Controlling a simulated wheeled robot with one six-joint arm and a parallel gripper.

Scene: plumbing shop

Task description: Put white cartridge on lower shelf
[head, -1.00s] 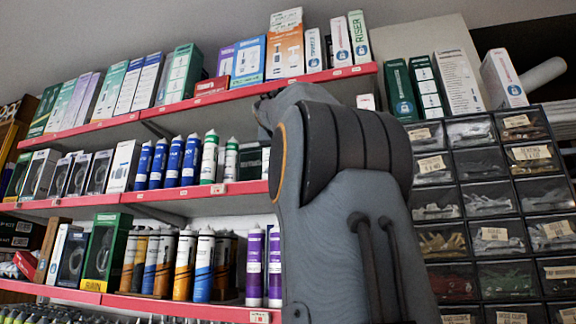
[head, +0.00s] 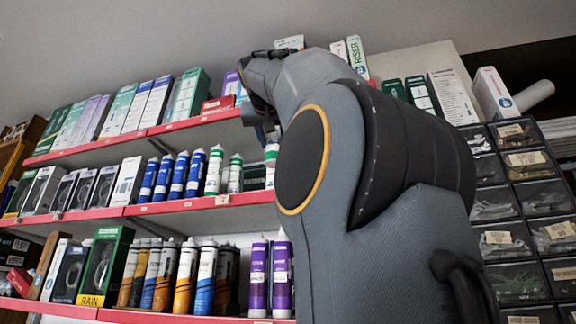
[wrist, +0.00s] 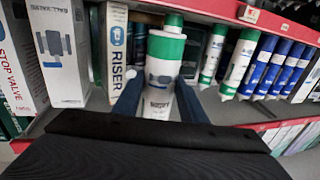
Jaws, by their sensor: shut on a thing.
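A white cartridge with green ends (wrist: 160,75) is held between the two blue fingers of my gripper (wrist: 159,98), which is shut on it. In the head view, the held cartridge (head: 271,152) shows partly below my wrist, in front of the middle shelf's right part; my arm hides most of the gripper. The lower shelf (head: 140,316) has a red front edge and holds orange, blue and dark cartridges (head: 185,275), with purple cartridges (head: 258,275) at the right. My arm hides the shelf beyond them.
The middle shelf (head: 170,208) holds boxes, blue cartridges (head: 180,175) and white-green cartridges (head: 214,170). The top shelf carries upright boxes (head: 155,100). Clear drawers (head: 520,205) stand at the right. In the wrist view, a RISER box (wrist: 116,50) is close beside the held cartridge.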

